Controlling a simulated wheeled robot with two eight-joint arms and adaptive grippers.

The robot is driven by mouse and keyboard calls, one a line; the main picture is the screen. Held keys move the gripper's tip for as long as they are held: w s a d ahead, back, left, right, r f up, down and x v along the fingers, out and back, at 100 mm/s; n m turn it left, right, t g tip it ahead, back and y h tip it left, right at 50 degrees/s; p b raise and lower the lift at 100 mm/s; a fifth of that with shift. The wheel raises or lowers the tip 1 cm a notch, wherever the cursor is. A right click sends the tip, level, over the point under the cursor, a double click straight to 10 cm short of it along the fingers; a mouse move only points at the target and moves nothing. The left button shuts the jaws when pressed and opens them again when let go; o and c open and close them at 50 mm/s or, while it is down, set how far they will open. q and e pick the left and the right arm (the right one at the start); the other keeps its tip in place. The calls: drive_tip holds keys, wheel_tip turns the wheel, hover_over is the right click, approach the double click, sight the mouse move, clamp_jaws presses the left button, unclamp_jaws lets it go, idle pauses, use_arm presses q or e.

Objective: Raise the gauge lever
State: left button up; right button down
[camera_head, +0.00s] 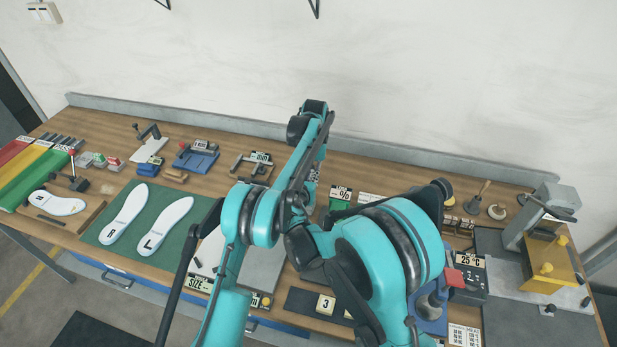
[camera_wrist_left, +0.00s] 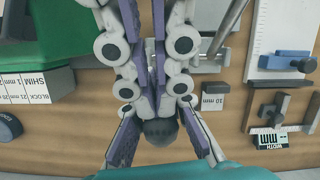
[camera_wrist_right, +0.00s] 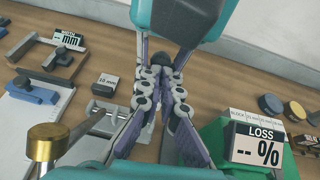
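The gauge lever cannot be picked out for certain, because my arms cover the middle of the bench in the head view. A dark round knob (camera_wrist_left: 160,132) shows between finger links in the left wrist view; I cannot tell if it belongs to the lever. My left gripper (camera_wrist_left: 146,62) and right gripper (camera_wrist_right: 163,85) have their fingers close together, with links overlapping in both wrist views. The right gripper (camera_head: 313,177) is mostly hidden behind my arm in the head view. Whether either holds anything is hidden. Bare metal parts (camera_wrist_right: 97,118) show beside the right fingers.
A 10 mm block (camera_wrist_right: 105,84) lies close by. The green LOSS display unit (camera_wrist_right: 258,145) stands right of my right gripper, and a brass-topped post (camera_wrist_right: 46,143) at left. The width gauge's display (camera_wrist_left: 269,139) shows in the left wrist view. The wall (camera_head: 390,80) rises behind the bench.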

sight(310, 166)
use_arm(q)
drive_tip(key=shift+o, duration=1.3)
drive_tip(key=shift+s+a+r, duration=0.15)
drive_tip(key=shift+s+r, duration=0.15)
drive_tip(key=shift+r, duration=0.1)
drive_tip(key=shift+s, duration=0.1)
drive_tip(key=shift+f, duration=0.15)
drive_tip(key=shift+r, duration=0.2)
drive_tip(key=v, duration=0.7)
drive_tip(key=shift+w+r, duration=0.2)
drive_tip(key=shift+w, duration=0.05)
drive_tip(key=s+a+r+t, duration=0.25)
drive_tip(key=s+r, duration=0.25)
drive_tip(key=r, duration=0.6)
drive_tip(key=s+a+r+m+t, duration=0.1)
drive_tip(key=s+a+r+t, duration=0.25)
drive_tip(key=s, duration=0.65)
drive_tip(key=s+a+f+t, duration=0.1)
drive_tip(key=s+a+f, duration=0.2)
drive_tip(key=s, duration=0.7)
drive_tip(key=s+a+f+n+t, duration=0.1)
drive_tip(key=s+a+f+t, duration=0.1)
drive_tip(key=s+f, duration=0.5)
drive_tip(key=s+a, duration=0.1)
drive_tip(key=s, duration=0.3)
drive_tip(key=shift+s+a+f+t+b, duration=0.3)
drive_tip(key=shift+a+f+b, duration=0.1)
use_arm(e)
drive_tip(key=shift+w+r, duration=0.1)
drive_tip(key=shift+w, duration=0.1)
